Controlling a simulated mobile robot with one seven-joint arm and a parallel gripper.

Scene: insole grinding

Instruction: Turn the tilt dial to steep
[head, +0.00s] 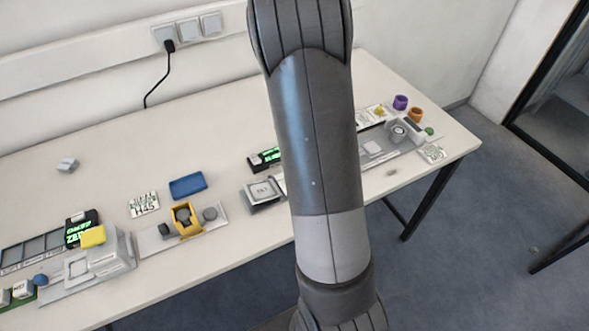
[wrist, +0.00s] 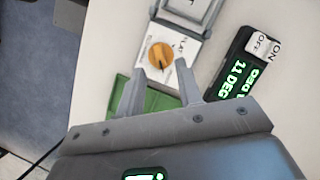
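The tilt dial (wrist: 160,55) is a round orange knob with a dark pointer mark. It sits on a white plate with small lettering, of which I cannot read the setting. My gripper (wrist: 161,67) is open, its two grey fingers apart just in front of the dial in the wrist view. Nothing shows between the fingers, and I cannot tell whether they touch the dial. A black display (wrist: 236,72) to the right shows green text that includes "11 DEG". In the head view my arm covers this area, and neither my gripper nor the dial can be made out.
A white ON/OFF switch (wrist: 263,46) sits on the display. A green panel (wrist: 158,98) lies below the dial and a grey hinged frame (wrist: 190,12) above it. The table (head: 110,125) also holds a blue tray (head: 188,186) and a yellow holder (head: 186,220).

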